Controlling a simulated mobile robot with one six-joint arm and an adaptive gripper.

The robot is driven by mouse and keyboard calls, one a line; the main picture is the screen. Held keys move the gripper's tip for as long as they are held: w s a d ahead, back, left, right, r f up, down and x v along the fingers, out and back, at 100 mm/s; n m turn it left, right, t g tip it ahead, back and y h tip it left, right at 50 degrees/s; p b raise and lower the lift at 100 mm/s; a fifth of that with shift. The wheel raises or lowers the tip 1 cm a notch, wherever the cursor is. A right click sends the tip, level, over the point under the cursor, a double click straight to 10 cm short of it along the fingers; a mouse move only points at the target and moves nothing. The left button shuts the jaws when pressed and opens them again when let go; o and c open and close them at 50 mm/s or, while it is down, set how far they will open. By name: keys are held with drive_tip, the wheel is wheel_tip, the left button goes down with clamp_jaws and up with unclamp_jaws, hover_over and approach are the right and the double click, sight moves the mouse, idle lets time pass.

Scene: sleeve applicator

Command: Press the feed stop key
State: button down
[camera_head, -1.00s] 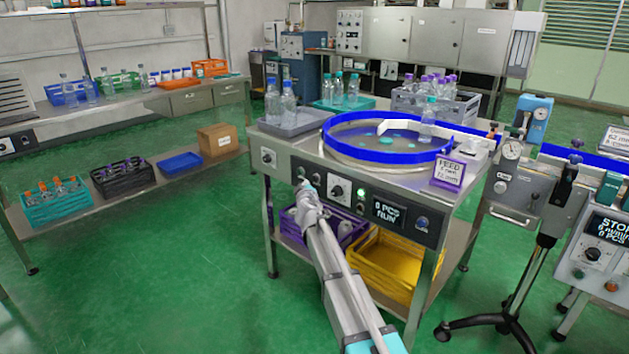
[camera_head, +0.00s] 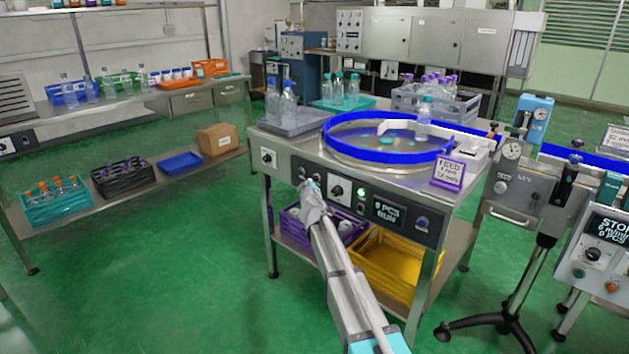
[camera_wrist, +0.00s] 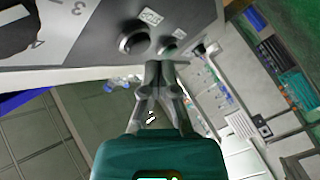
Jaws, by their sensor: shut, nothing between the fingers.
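The feed table's front panel (camera_head: 287,168) carries a dial, a green-lit button (camera_head: 362,194) and a display (camera_head: 388,213) that seems to read "0 PCS RUN". In the wrist view two round keys sit side by side on the panel, a left key (camera_wrist: 133,41) with a label above it and a right key (camera_wrist: 168,49). In the head view my gripper (camera_head: 310,188) covers part of the panel left of the dial.
A blue-rimmed turntable (camera_head: 335,147) with a teal-capped bottle (camera_head: 424,112) is on top of the table. A purple crate (camera_head: 343,228) and a yellow crate (camera_head: 385,268) are on the shelf beneath. A stand with a gauge (camera_head: 512,150) is to the right. Green floor lies open at left.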

drive_tip(key=shift+w+d, duration=0.5)
drive_tip(key=shift+w, duration=0.2)
idle(1.9)
drive_tip(key=shift+s, duration=0.15)
drive_tip(key=shift+s+a, duration=0.5)
drive_tip(key=shift+s, duration=0.05)
idle(0.5)
drive_tip(key=shift+s+a, duration=0.8)
drive_tip(key=shift+s, duration=0.2)
drive_tip(key=shift+s+a, duration=0.75)
drive_tip(key=shift+s, duration=0.25)
